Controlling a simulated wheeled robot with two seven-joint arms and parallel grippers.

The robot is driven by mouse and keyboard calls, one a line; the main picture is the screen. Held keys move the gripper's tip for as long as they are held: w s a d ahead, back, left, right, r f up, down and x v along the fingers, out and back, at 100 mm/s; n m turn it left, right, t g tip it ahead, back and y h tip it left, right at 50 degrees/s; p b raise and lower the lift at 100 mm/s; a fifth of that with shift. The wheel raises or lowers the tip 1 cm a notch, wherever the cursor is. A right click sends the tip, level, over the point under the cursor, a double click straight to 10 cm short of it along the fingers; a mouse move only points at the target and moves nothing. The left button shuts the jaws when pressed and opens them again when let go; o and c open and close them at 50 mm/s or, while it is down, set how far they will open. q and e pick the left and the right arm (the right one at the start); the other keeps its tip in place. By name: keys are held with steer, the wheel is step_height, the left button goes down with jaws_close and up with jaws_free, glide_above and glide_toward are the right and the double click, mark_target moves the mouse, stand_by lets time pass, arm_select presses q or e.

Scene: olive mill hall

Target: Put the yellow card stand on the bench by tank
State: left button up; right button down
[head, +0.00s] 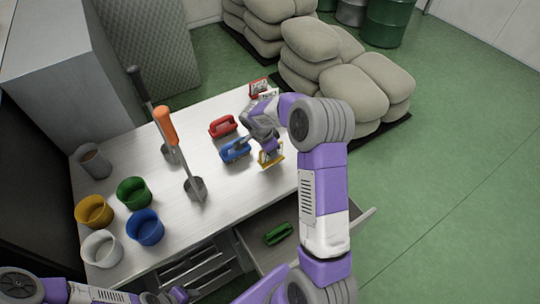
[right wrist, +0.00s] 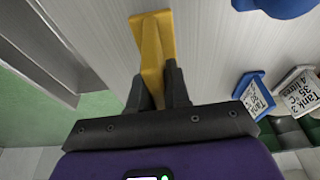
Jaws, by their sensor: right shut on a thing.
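The yellow card stand (head: 272,159) is at the right part of the white bench (head: 240,190), near its right edge. My right gripper (head: 270,149) is shut on it from above. In the right wrist view, the yellow card stand (right wrist: 153,42) sits between the dark fingers of my right gripper (right wrist: 158,88). I cannot tell whether the stand touches the bench top. My left arm shows at the bottom left of the head view, but the state of its gripper is not clear. I cannot tell which thing is the tank.
A red card stand (head: 258,87) is at the back. The right wrist view shows blue (right wrist: 254,94) and white (right wrist: 296,90) stands.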

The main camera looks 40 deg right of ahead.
step_height(320, 180, down, 3)
steer(key=shift+w+r, duration=0.1)
steer(key=shift+f+b, duration=0.2)
steer(key=shift+b, duration=0.1)
steer(key=c, duration=1.1)
jaws_free()
steer(key=shift+r, duration=0.1)
steer(key=p+v, duration=0.1)
steer(key=v, duration=1.1)
steer(key=shift+d+r, duration=0.1)
steer(key=shift+r, duration=0.05)
steer(key=shift+r, duration=0.1)
